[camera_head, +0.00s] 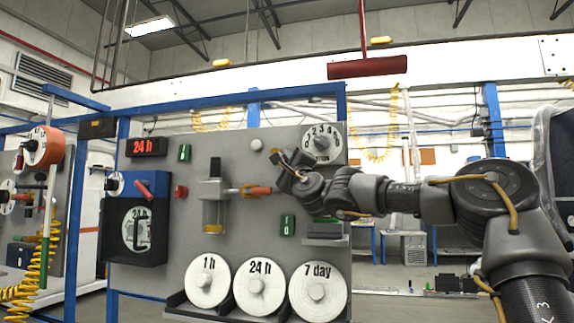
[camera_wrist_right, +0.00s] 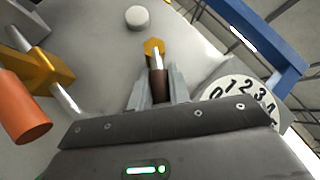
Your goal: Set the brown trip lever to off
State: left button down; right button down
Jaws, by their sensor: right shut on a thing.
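The brown trip lever (camera_wrist_right: 158,84) shows in the right wrist view as a short brown handle on a metal shaft. The shaft comes out of a yellow hexagonal base (camera_wrist_right: 154,46) on the grey panel. My right gripper (camera_wrist_right: 155,95) is shut on the brown handle, with a grey finger on each side of it. In the head view my right gripper (camera_head: 287,165) is at the panel, left of the numbered dial. There the gripper mostly hides the lever, and I cannot tell its setting. My left gripper is not in view.
The numbered dial (camera_head: 323,143) is close to the right of my gripper. A valve with an orange handle (camera_head: 258,191) is close on the left. A white knob (camera_head: 257,144) is above left. White discs (camera_head: 263,287) stand in a rack below.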

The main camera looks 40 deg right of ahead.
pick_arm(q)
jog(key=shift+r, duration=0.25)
pick_arm(e)
jog(key=c, duration=1.3)
grip_release()
jog(key=shift+s+a+f, duration=0.1)
jog(key=shift+s+f, duration=0.15)
jog(key=shift+f, duration=0.05)
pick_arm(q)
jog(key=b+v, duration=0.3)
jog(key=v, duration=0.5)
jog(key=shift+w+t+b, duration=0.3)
pick_arm(e)
jog(key=v, duration=1)
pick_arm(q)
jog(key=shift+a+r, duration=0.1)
